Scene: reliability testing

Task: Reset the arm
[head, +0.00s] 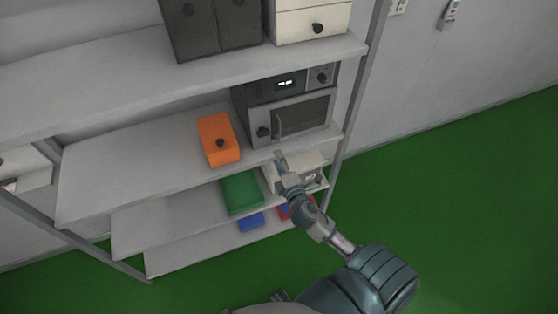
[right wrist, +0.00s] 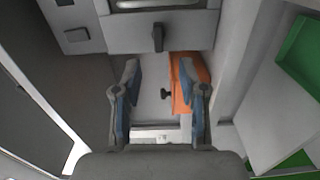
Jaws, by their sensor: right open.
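My right arm (head: 320,225) reaches up from the lower right in the head view. Its gripper (head: 281,160) is in front of the shelving, just below the microwave (head: 290,115). In the right wrist view the gripper (right wrist: 160,80) is open, with its two blue-padded fingers apart and nothing between them. The microwave front (right wrist: 190,32) with a dark knob (right wrist: 157,38) shows beyond the fingertips. My left gripper is not in view.
An orange box (head: 218,139) with a dark knob stands left of the microwave; it also shows in the wrist view (right wrist: 186,85). A green box (head: 240,194) and a blue item (head: 251,222) are lower. Green floor (head: 460,190) is open at the right.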

